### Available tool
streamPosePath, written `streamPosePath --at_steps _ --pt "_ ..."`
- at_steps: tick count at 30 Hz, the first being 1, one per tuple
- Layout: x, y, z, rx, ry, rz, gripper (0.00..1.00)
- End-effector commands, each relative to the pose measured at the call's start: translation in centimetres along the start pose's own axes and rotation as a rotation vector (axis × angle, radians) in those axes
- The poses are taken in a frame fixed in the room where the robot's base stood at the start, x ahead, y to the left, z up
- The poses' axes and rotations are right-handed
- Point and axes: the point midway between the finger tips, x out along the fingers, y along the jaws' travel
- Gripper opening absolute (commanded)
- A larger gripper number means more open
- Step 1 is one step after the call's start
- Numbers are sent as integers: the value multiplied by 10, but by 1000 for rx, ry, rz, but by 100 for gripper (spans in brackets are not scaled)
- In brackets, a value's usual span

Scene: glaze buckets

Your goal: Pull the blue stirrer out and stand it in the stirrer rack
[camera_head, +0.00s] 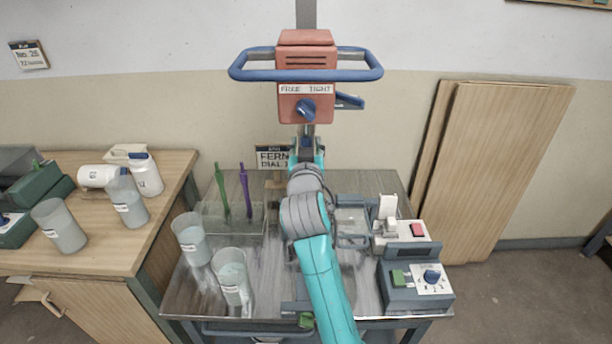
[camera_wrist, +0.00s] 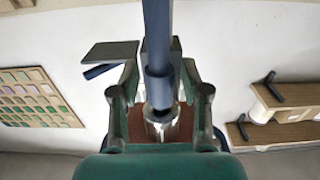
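The blue stirrer (camera_wrist: 157,35) shows in the wrist view as a blue shaft with a thicker collar, leading to the silver chuck (camera_wrist: 160,125) of the red mixer (camera_head: 305,65). My gripper (camera_wrist: 161,62) has its fingers drawn in on both sides of the shaft, with the pads against it. In the head view my gripper (camera_head: 307,148) is right under the mixer head; my arm hides most of the stirrer there. The clear stirrer rack (camera_head: 220,226) stands on the metal table, left of my arm, holding a green stirrer (camera_head: 221,190) and a purple stirrer (camera_head: 245,190).
Two beakers (camera_head: 190,240) (camera_head: 231,280) stand in front of the rack. A grey control box (camera_head: 415,285) and a white device (camera_head: 390,236) are at right. The mixer's blue handlebar (camera_head: 240,68) and lever (camera_head: 349,102) stick out near my gripper. A side table (camera_head: 100,255) is at left.

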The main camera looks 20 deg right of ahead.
Motion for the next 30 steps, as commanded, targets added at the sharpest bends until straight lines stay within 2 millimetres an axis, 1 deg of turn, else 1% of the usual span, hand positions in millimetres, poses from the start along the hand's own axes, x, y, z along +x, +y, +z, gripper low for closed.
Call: streamPosePath --at_steps 1,4,5,30 --pt "0 0 0 0 0 0 27" --pt "0 0 0 0 0 0 2" --pt "0 0 0 0 0 0 0" --pt "0 0 4 0 0 0 0"
